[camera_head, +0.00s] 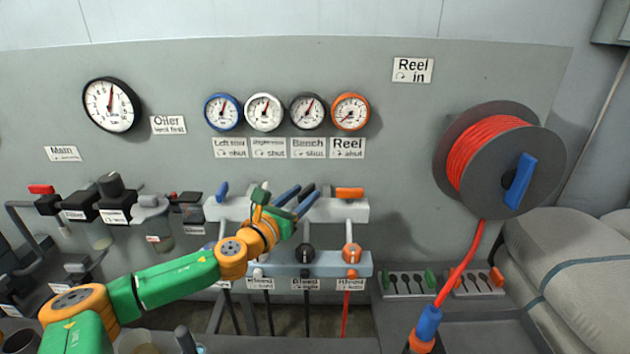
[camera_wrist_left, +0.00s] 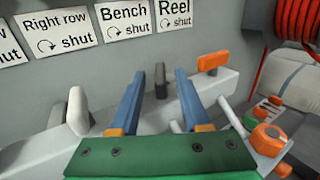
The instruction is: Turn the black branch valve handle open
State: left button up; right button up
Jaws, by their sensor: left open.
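The black branch valve handle (camera_wrist_left: 160,80) stands upright on the pale manifold bar (camera_wrist_left: 225,85), below the sign "Bench shut" (camera_wrist_left: 125,22). In the head view it is mostly hidden behind my left gripper (camera_head: 303,194). In the left wrist view my left gripper (camera_wrist_left: 160,98) is open, with one blue finger on each side of the black handle. Gaps show between the handle and both fingers, so the handle does not look gripped. My right gripper is not in view.
A white handle (camera_wrist_left: 77,110) stands left of the black one. An orange handle (camera_wrist_left: 214,61) lies crosswise to its right. A blue handle (camera_head: 222,192) is at the bar's left end. Lower knobs (camera_head: 305,253) sit beneath. A hose reel (camera_head: 500,160) hangs at right.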

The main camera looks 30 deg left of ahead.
aim_at(314, 186)
pick_arm(q)
jog(key=w+p, duration=0.1)
jog(key=w, duration=0.4)
jog(key=shift+s, duration=0.1)
jog(key=shift+c, duration=0.2)
grip_shut()
